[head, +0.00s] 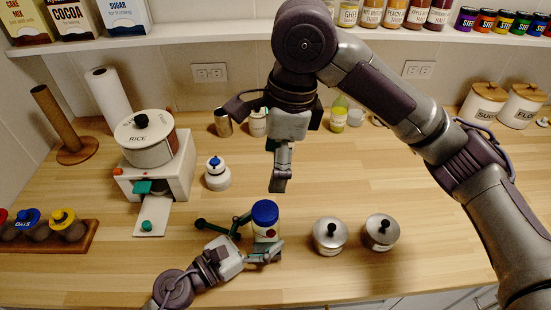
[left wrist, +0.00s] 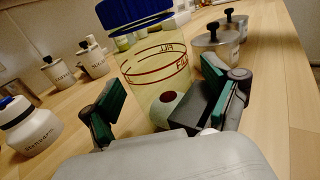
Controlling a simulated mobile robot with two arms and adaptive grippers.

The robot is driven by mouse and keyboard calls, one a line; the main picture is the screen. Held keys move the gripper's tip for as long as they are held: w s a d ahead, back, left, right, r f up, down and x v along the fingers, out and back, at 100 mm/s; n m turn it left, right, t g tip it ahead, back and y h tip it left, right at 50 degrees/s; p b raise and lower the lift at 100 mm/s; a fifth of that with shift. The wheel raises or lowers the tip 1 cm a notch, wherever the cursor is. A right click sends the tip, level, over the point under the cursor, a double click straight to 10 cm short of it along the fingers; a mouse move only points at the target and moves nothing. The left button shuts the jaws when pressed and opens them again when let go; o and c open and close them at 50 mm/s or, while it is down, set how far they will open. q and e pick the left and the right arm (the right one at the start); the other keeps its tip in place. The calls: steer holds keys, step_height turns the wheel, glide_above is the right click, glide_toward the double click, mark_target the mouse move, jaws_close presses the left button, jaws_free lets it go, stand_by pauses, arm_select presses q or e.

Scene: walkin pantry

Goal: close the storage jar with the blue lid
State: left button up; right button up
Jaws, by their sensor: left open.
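The storage jar (head: 265,232) stands upright on the wooden counter with the blue lid (head: 264,211) on top. In the left wrist view the jar (left wrist: 155,65) is see-through and yellowish with red bands, and the blue lid (left wrist: 135,15) is cut off by the top edge. I cannot tell how tightly the lid sits. My left gripper (head: 261,236) is open, with its fingers on either side of the jar; contact is unclear. My right gripper (head: 280,180) points down above the counter, behind the jar and apart from it; its finger gap is not clear.
Two steel canisters (head: 330,236) with black knobs stand right of the jar. A white bottle with a blue cap (head: 217,173) stands behind left. A rice dispenser (head: 150,160) stands further left, and a spice rack (head: 50,237) at far left. The front right counter is clear.

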arm_select(q)
steer(key=shift+s+a, duration=0.1)
steer(key=v, duration=1.1)
steer(key=shift+s+a, duration=0.2)
steer(key=shift+a, duration=0.1)
